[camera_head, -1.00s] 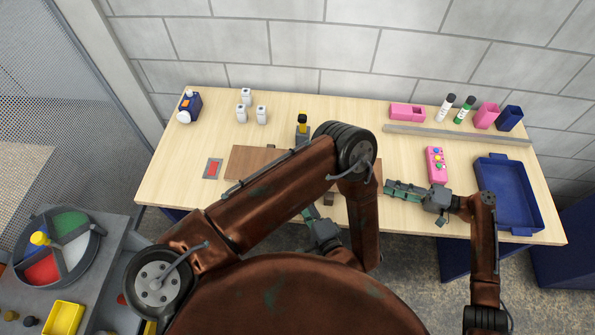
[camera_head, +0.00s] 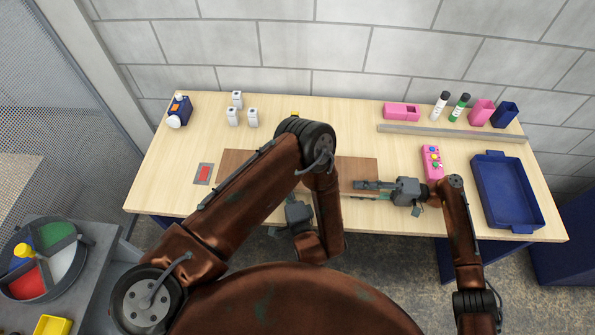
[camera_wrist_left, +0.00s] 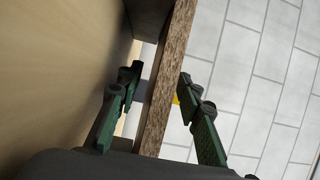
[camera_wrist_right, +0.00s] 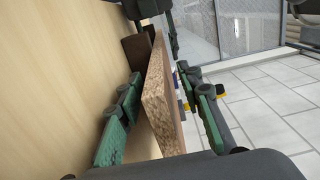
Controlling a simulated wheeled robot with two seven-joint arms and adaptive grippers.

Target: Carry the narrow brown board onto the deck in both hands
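The narrow brown board (camera_head: 357,174) lies flat along the table's front edge, its middle hidden behind my left arm. My right gripper (camera_head: 362,187) is at the board's right end. In the right wrist view the board's edge (camera_wrist_right: 160,92) stands between its open fingers, with gaps beside it. My left gripper (camera_head: 298,212) is low at the front edge, partly hidden by my arm. In the left wrist view the board's edge (camera_wrist_left: 166,75) runs between its open fingers (camera_wrist_left: 160,88), with space on both sides. I cannot tell which surface is the deck.
A pink button box (camera_head: 432,161) and a blue tray (camera_head: 487,222) are right of the board. A grey bar (camera_head: 450,133) lies behind them. A red-and-grey plate (camera_head: 203,173) is at the board's left. White bottles (camera_head: 233,117) stand behind. A grey cart with a divided round tray (camera_head: 45,258) is at left.

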